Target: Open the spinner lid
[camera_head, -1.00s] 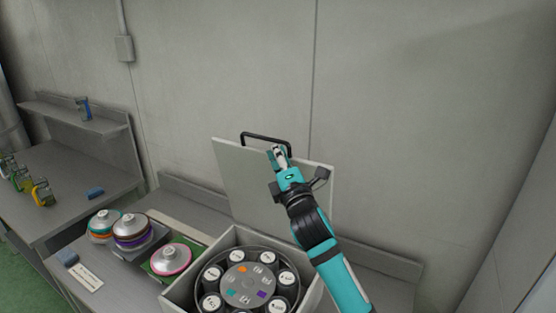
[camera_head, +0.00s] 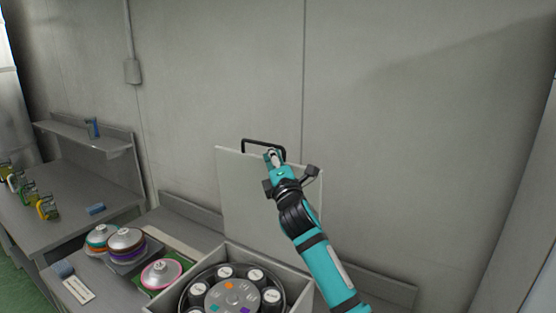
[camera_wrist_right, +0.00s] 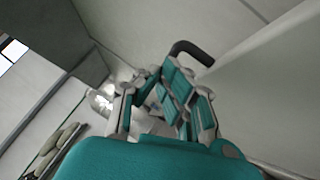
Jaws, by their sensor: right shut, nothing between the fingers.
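The spinner is a grey box with its lid (camera_head: 243,200) standing up at the back, so the inside is exposed. The lid has a black bar handle (camera_head: 262,141) on its top edge; the handle also shows in the right wrist view (camera_wrist_right: 190,50). Inside the box (camera_head: 232,252) is a round rotor (camera_head: 222,296) with several black-sided, white-capped holders. My right gripper (camera_head: 272,154) is shut and empty, in front of the lid's upper part, just below the handle. I cannot tell whether it touches the lid. My left gripper is not in view.
Several silver-topped round containers stand left of the box, one pink-rimmed (camera_head: 161,273) on a green mat. A blue block (camera_head: 63,270) and a label card (camera_head: 79,290) lie farther left. A side bench (camera_head: 75,200) with a shelf is at left; a wall stands behind.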

